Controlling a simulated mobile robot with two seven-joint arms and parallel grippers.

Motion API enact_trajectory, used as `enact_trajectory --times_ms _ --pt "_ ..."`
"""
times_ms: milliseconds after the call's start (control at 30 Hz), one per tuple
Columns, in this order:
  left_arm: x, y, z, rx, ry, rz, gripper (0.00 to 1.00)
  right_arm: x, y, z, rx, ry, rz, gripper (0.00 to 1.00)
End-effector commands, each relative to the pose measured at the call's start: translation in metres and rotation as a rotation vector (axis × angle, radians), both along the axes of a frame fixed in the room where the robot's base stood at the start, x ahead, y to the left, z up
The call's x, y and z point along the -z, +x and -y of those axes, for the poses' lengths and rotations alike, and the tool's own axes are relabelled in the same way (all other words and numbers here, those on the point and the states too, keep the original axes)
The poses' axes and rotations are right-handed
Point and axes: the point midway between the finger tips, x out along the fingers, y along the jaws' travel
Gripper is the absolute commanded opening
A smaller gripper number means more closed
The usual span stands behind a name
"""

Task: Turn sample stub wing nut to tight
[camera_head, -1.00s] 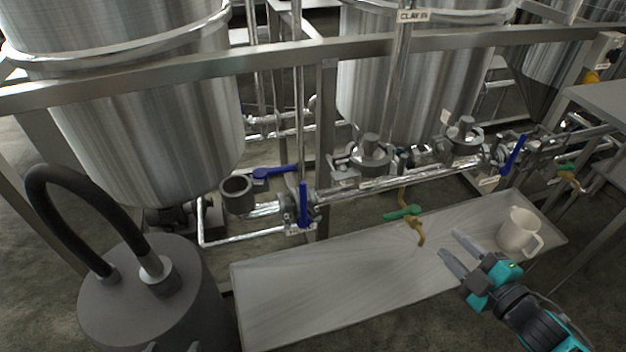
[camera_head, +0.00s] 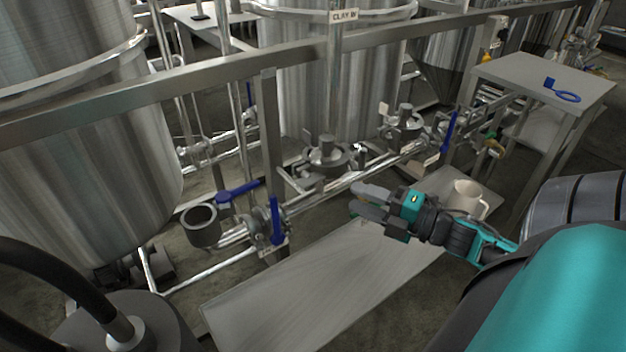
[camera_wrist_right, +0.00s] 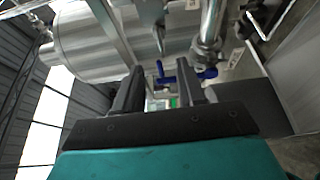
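My right gripper (camera_head: 356,198) is open and empty, level, in front of the pipe run and above the grey bench (camera_head: 290,285). In the right wrist view its two fingers (camera_wrist_right: 170,90) stand wide apart, with a blue valve handle (camera_wrist_right: 190,76) beyond the gap. I cannot make out the sample stub's wing nut for certain. Steel pipe fittings with clamps (camera_head: 325,155) and (camera_head: 404,125) sit on the pipe run behind the gripper. My left gripper is not in view.
Blue valve handles (camera_head: 275,220) and (camera_head: 448,132) stand up from the pipe. An open steel cup (camera_head: 201,226) is at the left. A frame rail (camera_head: 300,52) crosses above. A side table (camera_head: 545,80) is at right.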

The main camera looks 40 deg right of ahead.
Motion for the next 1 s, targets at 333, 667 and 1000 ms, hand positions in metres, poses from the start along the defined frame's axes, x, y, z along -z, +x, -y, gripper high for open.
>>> enact_trajectory --times_ms 333,667,1000 --pt "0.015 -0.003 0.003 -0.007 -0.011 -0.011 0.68 0.000 0.068 -0.021 -0.001 0.001 0.004 0.40" --pt "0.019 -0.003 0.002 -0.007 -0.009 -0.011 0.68 0.001 0.097 -0.031 0.001 0.002 0.000 0.40" --pt "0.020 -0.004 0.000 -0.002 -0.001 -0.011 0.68 0.000 0.099 -0.032 0.001 0.002 -0.001 0.39"
